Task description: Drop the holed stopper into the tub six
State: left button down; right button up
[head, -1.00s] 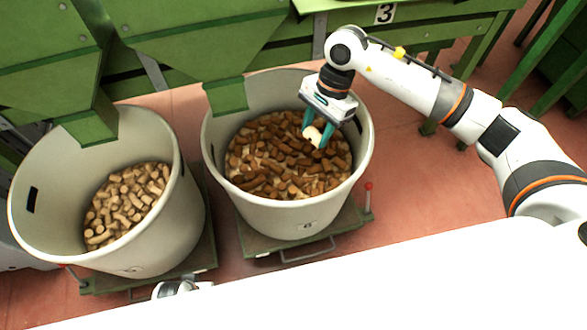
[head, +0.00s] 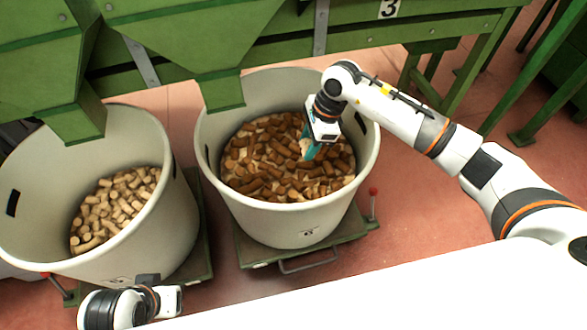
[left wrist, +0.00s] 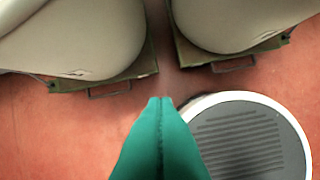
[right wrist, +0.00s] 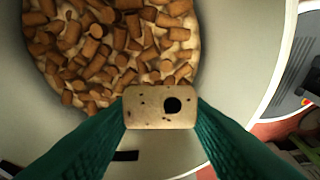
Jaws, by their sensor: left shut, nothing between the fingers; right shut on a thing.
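The holed stopper (right wrist: 146,108) is a pale cork with a dark round hole, held between the green fingers of my right gripper (right wrist: 161,110). In the head view my right gripper (head: 309,148) hangs inside the rim of the right-hand tub (head: 270,213), above its corks. The stopper shows there as a small pale patch (head: 304,146), partly hidden by the fingers. The tub's label (head: 308,233) is small and looks like a 6. My left gripper (left wrist: 161,100) is shut and empty, low in front of the tubs.
The right-hand tub holds many brown corks (right wrist: 100,62). A left-hand tub (head: 150,225) holds paler corks (head: 112,208). Green chutes (head: 220,92) overhang both tubs at the back. A red-knobbed lever (head: 373,191) stands right of the right-hand tub.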

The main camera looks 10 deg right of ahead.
jog(key=shift+f, duration=0.8)
pick_arm(q)
jog(key=shift+w+d+f+t+b, duration=0.15)
jog(key=shift+w+t+b, duration=0.1)
jog(key=shift+w, duration=0.2)
jog(key=shift+w+d+f+t+b, duration=0.1)
jog(key=shift+w+f+t, duration=0.1)
jog(key=shift+w, duration=0.2)
jog(key=shift+w+d+f+t+b, duration=0.1)
jog(key=shift+w+t+b, duration=0.15)
jog(key=shift+w, duration=0.2)
pick_arm(e)
jog(key=shift+f, duration=0.6)
jog(key=o, duration=1)
jog(key=shift+o, duration=0.2)
